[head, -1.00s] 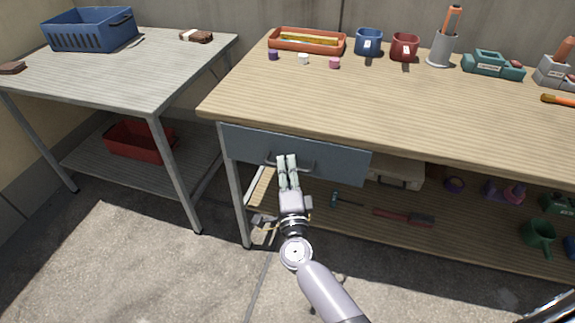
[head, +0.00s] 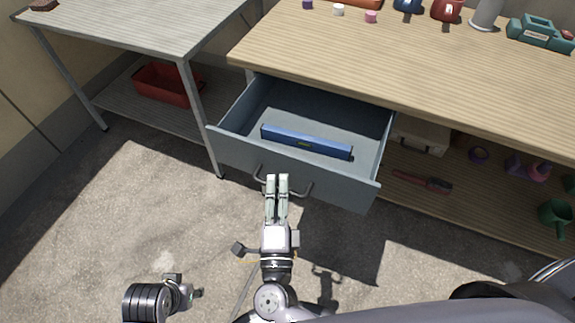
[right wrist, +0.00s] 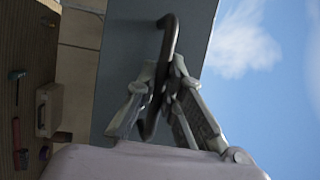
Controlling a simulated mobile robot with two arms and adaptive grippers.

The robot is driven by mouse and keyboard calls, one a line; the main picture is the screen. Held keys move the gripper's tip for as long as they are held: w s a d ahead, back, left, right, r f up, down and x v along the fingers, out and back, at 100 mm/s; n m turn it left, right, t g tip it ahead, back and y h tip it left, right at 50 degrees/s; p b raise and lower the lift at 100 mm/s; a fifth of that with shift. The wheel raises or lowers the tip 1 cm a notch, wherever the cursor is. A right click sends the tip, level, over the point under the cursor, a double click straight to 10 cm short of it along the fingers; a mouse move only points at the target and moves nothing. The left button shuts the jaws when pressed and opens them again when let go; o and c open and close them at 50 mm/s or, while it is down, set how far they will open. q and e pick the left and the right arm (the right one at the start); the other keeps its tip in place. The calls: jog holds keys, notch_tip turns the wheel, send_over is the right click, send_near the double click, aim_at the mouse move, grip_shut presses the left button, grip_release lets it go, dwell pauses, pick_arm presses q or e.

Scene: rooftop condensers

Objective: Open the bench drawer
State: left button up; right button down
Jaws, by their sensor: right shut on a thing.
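The bench drawer (head: 290,176) is grey-blue and stands pulled well out from under the wooden bench top (head: 400,75). A blue spirit level (head: 306,141) lies inside it. My right gripper (head: 277,181) is shut on the drawer's bar handle (head: 302,192) at the front. In the right wrist view, the fingers (right wrist: 158,85) close around the dark handle (right wrist: 168,42) against the drawer front (right wrist: 128,60). In the head view, part of my left arm shows at the bottom left, and I cannot make out its jaws.
A grey metal table (head: 130,24) with a red bin (head: 168,85) on its lower shelf stands at the left. The concrete floor before the drawer is open.

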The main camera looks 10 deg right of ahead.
jog(key=shift+s+a, duration=0.55)
jog(key=shift+s, duration=0.35)
jog(key=c, duration=1.7)
grip_release()
jog(key=v, duration=0.7)
jog(key=shift+s+f, duration=0.1)
jog(key=shift+s, duration=0.1)
